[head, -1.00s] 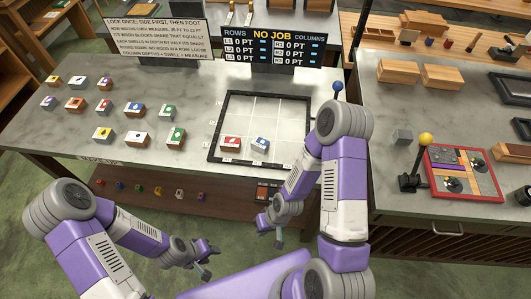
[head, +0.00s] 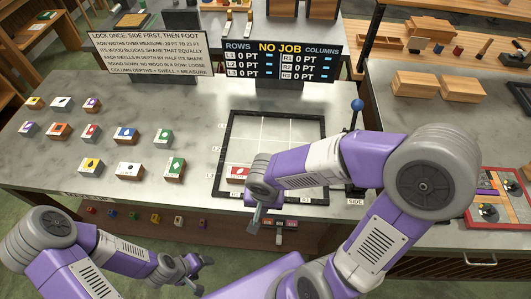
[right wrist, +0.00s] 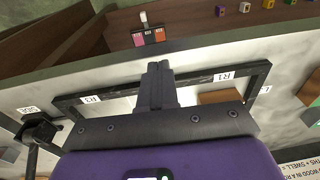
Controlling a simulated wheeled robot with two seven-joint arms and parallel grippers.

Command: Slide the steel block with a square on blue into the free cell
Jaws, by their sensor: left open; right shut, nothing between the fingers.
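A black-edged frame (head: 217,150) with white grid cells lies on the table. A red-topped wood block (head: 237,172) stands in its front left cell, and its brown side shows in the right wrist view (right wrist: 220,97). The blue-topped steel block seen there earlier is hidden behind my right arm. My right gripper (head: 255,220) is shut and empty at the frame's front edge, pointing down; in the right wrist view its fingers (right wrist: 157,75) overlap the frame's edge between labels R3 and R1. I cannot tell whether it touches a block. My left gripper (head: 202,276) is open and empty, low in front of the table.
Several blocks stand left of the frame, including a blue-topped one (head: 125,134). A blue-knobbed lever (head: 357,106) labelled SIDE stands right of the frame. A sign board (head: 148,54) and a NO JOB display (head: 280,60) stand behind. The back cells of the frame look clear.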

